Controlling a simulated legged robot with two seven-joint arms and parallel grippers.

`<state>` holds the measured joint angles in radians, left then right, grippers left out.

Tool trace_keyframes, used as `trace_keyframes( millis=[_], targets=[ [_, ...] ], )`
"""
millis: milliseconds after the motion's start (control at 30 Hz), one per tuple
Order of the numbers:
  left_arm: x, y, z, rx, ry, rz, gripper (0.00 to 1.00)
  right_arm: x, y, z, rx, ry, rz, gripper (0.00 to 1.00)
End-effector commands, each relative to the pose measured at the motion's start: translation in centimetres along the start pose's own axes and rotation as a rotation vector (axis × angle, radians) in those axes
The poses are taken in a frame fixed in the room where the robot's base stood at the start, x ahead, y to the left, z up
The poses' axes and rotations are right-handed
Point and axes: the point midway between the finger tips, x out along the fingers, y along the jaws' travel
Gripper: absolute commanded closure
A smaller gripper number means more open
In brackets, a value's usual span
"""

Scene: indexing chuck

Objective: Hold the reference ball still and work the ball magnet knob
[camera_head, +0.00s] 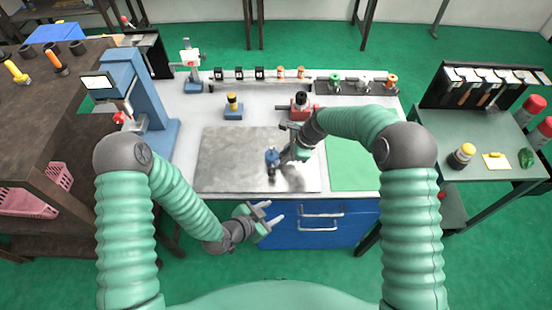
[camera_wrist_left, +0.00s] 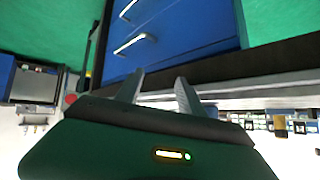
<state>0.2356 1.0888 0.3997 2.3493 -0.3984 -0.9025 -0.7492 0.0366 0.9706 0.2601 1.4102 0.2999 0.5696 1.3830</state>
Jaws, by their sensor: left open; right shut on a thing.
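A blue drawer unit (camera_head: 290,235) with metal handles is under the bench, close to my left gripper. A red device (camera_head: 302,108) with a black top and a blue block with a yellow top (camera_head: 233,108) stand behind the plate. A green mat (camera_head: 352,168) lies clear at right.

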Motion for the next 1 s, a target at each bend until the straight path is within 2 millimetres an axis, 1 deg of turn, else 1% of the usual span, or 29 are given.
trace_keyframes(
  millis=[33,100,200,267,333,400,500,633,733,833,1000],
  targets=[
    [1.0,1.4,-0.6,-0.005,0.077,-0.005,0.54,-0.1,-0.3,0.3,-0.001,-0.004,-0.007,1.0],
    [1.9,2.6,-2.1,-0.007,0.201,-0.046,0.54,-0.1,-0.2,0.3,-0.001,-0.004,-0.007,1.0],
    [2.1,3.4,-4.2,-0.038,0.358,-0.155,0.54,-0.1,-0.2,0.3,-0.002,-0.004,-0.007,1.0],
    [1.7,3.2,-5.0,-0.07,0.433,-0.247,0.54,-0.1,-0.2,0.3,-0.002,-0.004,-0.007,1.0],
    [0.9,2.6,-5.5,-0.118,0.498,-0.37,0.54,-0.1,-0.2,0.3,-0.002,-0.004,-0.007,1.0],
    [-0.2,1.8,-5.4,-0.167,0.534,-0.499,0.54,-0.1,-0.2,0.3,-0.002,-0.004,-0.007,1.0],
    [-1.8,0.8,-4.6,-0.226,0.543,-0.655,0.54,-0.1,-0.2,0.3,-0.002,-0.004,-0.007,1.0],
    [-3.1,0.0,-3.6,-0.268,0.533,-0.772,0.54,-0.1,-0.2,0.3,-0.001,-0.004,-0.007,1.0],
    [-3.1,-0.3,-3.5,-0.274,0.528,-0.796,0.54,-0.1,-0.2,0.3,-0.001,-0.004,-0.006,1.0],
    [-2.5,-0.9,-3.8,-0.269,0.53,-0.792,0.54,-0.1,-0.2,0.3,-0.001,-0.004,-0.006,1.0],
    [-0.9,-3.1,-4.9,-0.27,0.533,-0.795,0.54,-0.1,-0.2,0.3,-0.001,-0.004,-0.006,1.0]
  ],
)
